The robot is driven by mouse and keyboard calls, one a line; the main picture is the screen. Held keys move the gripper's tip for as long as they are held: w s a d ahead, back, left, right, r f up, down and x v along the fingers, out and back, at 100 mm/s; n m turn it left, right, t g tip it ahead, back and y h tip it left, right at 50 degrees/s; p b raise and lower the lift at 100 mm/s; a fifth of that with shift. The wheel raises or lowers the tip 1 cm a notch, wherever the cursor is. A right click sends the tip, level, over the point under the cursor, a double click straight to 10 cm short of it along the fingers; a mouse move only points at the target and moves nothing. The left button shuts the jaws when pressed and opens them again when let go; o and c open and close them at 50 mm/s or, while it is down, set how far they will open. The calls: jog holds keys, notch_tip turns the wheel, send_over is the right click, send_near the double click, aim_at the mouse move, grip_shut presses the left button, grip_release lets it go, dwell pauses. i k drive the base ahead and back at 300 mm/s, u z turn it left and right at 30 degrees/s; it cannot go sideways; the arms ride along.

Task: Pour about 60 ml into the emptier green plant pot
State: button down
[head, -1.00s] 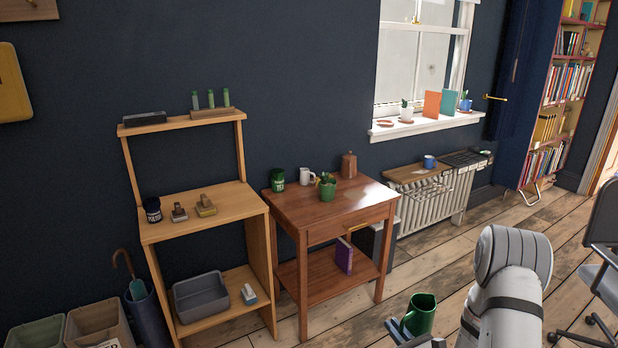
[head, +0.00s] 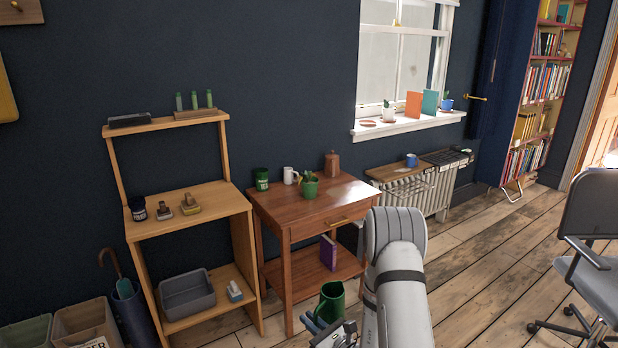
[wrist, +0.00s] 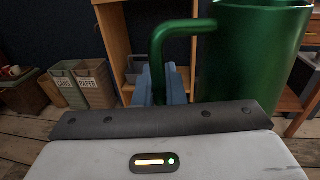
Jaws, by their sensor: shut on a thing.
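My gripper (head: 326,332) is shut on the handle of a green jug (head: 331,302), low in front of the small brown table. In the wrist view the blue fingers (wrist: 162,84) close on the handle, and the jug (wrist: 258,50) looks about upright. Its contents are hidden. A green plant pot (head: 310,188) with a plant stands on the brown table (head: 320,204), beyond and above the jug, apart from it. I see no second green plant pot clearly; a dark green labelled can (head: 262,179) stands at the table's left. Soil and water levels cannot be told.
A white mug (head: 290,175) and a brown canister (head: 332,164) stand near the pot. A wooden shelf unit (head: 190,212) is at left, bins (head: 85,325) below. The windowsill (head: 410,125) holds small pots and cards. A grey chair (head: 592,235) stands right; floor between is clear.

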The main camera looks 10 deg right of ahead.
aim_at(310, 185)
jog(key=u, duration=0.1)
jog(key=i, duration=1)
jog(key=z, duration=0.05)
